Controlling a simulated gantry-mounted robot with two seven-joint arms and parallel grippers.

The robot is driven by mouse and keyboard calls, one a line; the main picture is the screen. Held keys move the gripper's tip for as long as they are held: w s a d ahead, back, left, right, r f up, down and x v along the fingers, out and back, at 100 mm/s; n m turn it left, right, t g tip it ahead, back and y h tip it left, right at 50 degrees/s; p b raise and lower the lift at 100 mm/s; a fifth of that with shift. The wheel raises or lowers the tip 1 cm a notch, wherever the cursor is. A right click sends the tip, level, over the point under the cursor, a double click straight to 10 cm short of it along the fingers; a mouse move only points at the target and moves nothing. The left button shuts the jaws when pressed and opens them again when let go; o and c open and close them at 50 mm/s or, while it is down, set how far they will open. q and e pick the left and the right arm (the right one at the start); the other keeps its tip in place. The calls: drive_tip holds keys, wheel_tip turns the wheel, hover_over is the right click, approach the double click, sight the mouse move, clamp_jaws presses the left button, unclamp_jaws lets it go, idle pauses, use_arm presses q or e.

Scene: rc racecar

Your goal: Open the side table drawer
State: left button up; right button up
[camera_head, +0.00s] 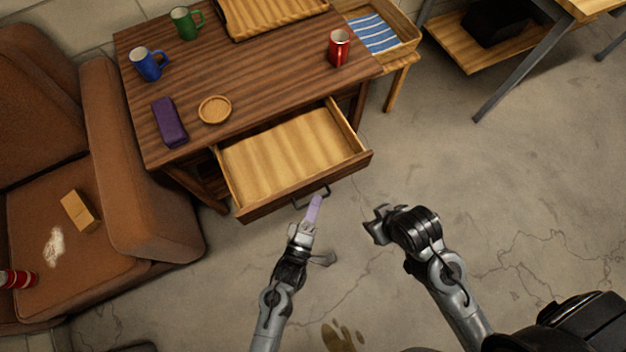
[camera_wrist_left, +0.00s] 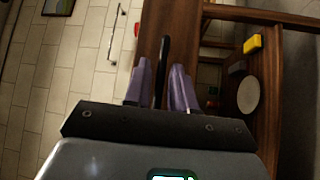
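The side table (camera_head: 260,75) has a dark striped wood top. Its drawer (camera_head: 290,155) is pulled well out, showing a bare, light wood inside. A dark bar handle (camera_head: 312,197) is on the drawer front and runs between my fingers in the left wrist view (camera_wrist_left: 162,60). My left gripper (camera_head: 314,208) has purple fingers, close together on either side of the handle; they also show in the left wrist view (camera_wrist_left: 162,88). My right gripper (camera_head: 375,226) is off to the right of the drawer, apart from it; its fingertips are unclear.
A brown armchair (camera_head: 150,200) stands close at the left. The concrete floor (camera_head: 500,180) at right is open.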

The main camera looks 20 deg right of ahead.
use_arm(q)
drive_tip(key=shift+o, duration=0.7)
drive_tip(key=p+v, duration=0.1)
drive_tip(key=v, duration=1)
drive_tip(key=shift+p, duration=0.4)
